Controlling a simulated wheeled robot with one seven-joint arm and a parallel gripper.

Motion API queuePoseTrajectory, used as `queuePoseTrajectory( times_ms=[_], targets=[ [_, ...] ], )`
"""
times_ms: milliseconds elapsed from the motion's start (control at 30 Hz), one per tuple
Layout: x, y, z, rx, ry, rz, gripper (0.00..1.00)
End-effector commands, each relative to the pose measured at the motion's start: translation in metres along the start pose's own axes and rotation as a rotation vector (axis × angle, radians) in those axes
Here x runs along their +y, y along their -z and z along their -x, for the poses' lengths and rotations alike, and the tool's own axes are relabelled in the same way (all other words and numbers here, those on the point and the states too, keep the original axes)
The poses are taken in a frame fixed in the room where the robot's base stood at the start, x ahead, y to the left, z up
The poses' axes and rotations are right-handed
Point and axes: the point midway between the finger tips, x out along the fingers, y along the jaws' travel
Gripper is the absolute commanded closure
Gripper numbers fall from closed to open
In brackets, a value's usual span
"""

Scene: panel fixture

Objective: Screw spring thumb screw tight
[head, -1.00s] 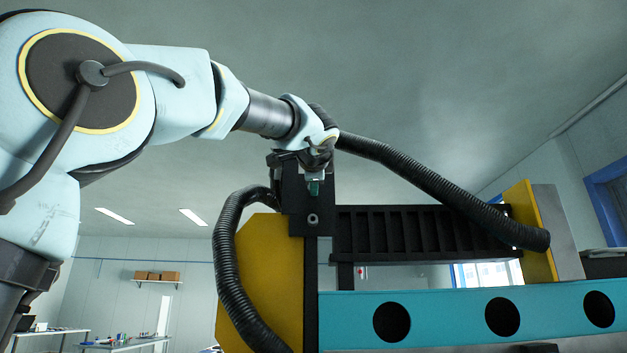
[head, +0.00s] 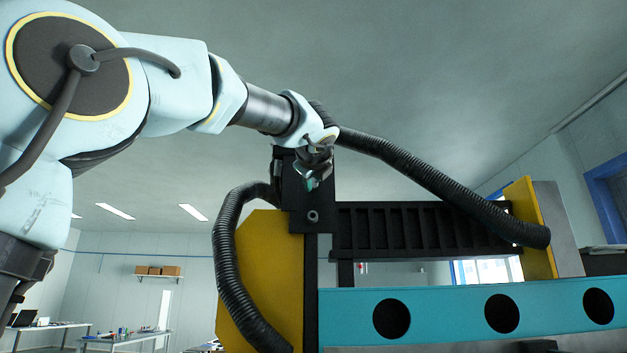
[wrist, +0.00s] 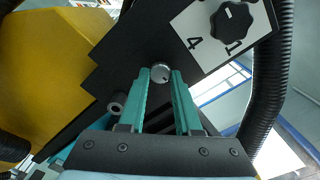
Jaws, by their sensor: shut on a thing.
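The spring thumb screw (wrist: 160,73) shows in the wrist view as a round silver head against a black plate (wrist: 130,58). My gripper (wrist: 160,76) has two teal fingers, one on each side of the head, and is shut on it. In the head view my gripper (head: 313,183) is at the upper part of the black plate (head: 298,208), its teal fingertips partly showing. The thumb screw cannot be made out there, and its shaft and spring are hidden. How deep it sits cannot be told.
A black dial (wrist: 232,22) on a white plate marked 4 and 1 is near the fingers. A dark round post (wrist: 117,105) stands to their left. Black corrugated hoses (head: 430,185) run on both sides. A yellow panel (head: 262,275) and blue beam (head: 450,312) lie below.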

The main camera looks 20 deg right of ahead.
Motion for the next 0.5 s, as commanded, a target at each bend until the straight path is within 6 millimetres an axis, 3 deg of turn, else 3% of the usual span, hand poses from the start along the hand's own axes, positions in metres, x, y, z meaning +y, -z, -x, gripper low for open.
queuePoseTrajectory(
  times_ms=[500],
  targets=[
    [0.0017, 0.002, -0.0006, 0.003, -0.004, -0.09, 1.0]
  ],
)
